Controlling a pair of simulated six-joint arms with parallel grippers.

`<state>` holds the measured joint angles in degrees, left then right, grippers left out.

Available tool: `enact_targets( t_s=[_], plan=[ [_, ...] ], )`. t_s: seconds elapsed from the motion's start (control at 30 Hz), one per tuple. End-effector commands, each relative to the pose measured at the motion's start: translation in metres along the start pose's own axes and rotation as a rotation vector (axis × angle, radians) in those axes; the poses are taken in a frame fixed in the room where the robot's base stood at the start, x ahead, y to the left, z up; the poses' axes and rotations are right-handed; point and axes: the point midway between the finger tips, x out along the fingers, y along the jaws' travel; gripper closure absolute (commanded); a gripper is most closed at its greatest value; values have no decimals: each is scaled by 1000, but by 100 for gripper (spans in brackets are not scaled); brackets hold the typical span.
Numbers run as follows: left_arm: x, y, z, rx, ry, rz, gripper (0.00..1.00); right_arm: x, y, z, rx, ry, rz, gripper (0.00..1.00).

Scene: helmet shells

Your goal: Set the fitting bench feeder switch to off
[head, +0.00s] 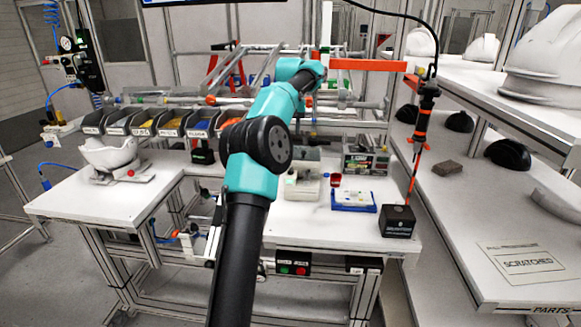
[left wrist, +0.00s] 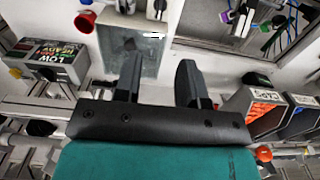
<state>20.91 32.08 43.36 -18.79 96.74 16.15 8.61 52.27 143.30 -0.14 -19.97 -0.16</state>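My left gripper (left wrist: 159,55) shows in the left wrist view with its two dark fingers apart and nothing between them. They point toward a grey, flat-topped unit (left wrist: 112,42) on the bench. At the top edge of that view, a pale unit carries a dark knob with a light pointer (left wrist: 157,9). In the head view the pale unit (head: 302,187) with small dark knobs stands on the bench, right of my teal and black arm. I cannot read a feeder label or the knob's setting. My left gripper is not clearly visible in the head view. My right gripper is in neither view.
Parts bins (head: 171,128) line the bench's back left. A labelled box (head: 366,160), red cup (head: 335,180) and blue-edged tray (head: 353,201) stand right of the pale unit. A black base (head: 398,221) sits at the right corner. Buttons (head: 293,270) are on the front edge.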

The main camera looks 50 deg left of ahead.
Motion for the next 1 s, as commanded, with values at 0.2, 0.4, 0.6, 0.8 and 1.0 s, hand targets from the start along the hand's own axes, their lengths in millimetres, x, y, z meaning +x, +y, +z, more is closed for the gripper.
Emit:
enact_targets(
  t_s=[0.2, 0.4, 0.6, 0.8, 1.0],
  plan=[
    [27, -1, 0, -1, -2, -1, 63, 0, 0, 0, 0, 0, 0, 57],
    [57, -1, 1, 0, -2, -1, 63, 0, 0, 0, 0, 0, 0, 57],
    [91, -1, 1, -1, -2, -1, 63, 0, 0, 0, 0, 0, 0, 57],
    [124, 0, 0, 0, -1, -1, 63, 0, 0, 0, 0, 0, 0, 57],
    [142, 0, 0, 0, 1, -1, 63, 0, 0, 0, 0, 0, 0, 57]
  ],
)
